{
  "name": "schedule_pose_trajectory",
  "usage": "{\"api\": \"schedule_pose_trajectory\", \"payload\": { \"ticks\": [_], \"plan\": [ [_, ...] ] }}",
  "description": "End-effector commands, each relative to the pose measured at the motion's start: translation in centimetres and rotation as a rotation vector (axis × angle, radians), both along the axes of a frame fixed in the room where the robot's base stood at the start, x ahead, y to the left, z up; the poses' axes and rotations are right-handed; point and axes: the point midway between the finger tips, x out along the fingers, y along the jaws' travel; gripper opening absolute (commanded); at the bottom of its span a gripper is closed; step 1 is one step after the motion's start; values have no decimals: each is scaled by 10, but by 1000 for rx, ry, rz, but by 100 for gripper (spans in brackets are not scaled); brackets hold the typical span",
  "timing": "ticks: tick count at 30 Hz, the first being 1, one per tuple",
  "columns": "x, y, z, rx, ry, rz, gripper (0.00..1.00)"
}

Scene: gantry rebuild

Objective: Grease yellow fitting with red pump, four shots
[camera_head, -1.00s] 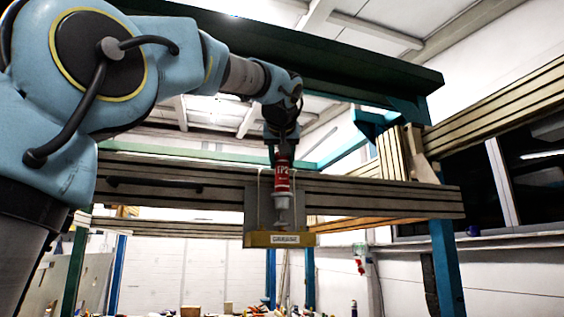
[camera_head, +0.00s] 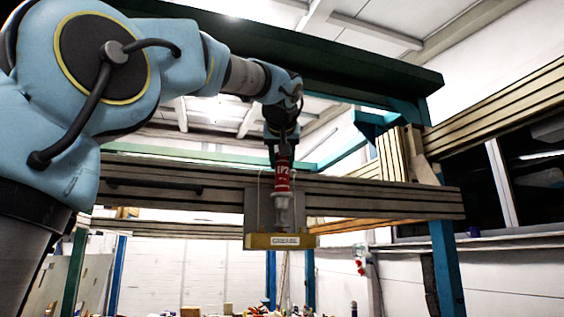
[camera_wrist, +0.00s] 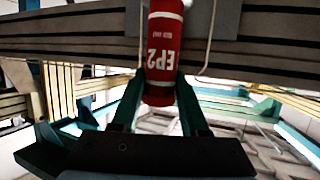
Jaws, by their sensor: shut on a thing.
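The red pump (camera_head: 283,180), marked EP2, stands upright above a yellow shelf (camera_head: 262,242) labelled GREASE. Its pale grey lower part (camera_head: 284,210) hangs in front of a grey back plate; I cannot tell whether its tip touches the shelf. My gripper (camera_head: 281,152) is shut on the upper end of the red pump. In the wrist view the red pump (camera_wrist: 163,45) lies between the two dark green fingers of my gripper (camera_wrist: 158,97). No yellow fitting can be made out.
The grey back plate (camera_head: 257,208) with thin pale wire on both sides sits on a long grooved beam (camera_head: 390,198). A green girder (camera_head: 340,78) runs above my arm. A blue post (camera_head: 446,265) stands at the right. Cluttered small objects lie far below.

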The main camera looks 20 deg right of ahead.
Motion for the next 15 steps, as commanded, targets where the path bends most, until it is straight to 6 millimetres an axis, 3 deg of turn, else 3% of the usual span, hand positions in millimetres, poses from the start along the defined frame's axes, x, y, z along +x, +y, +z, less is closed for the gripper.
{"api": "schedule_pose_trajectory", "payload": {
  "ticks": [15],
  "plan": [
    [0, 0, -5, 0, 0, 0, 0]
  ]
}}
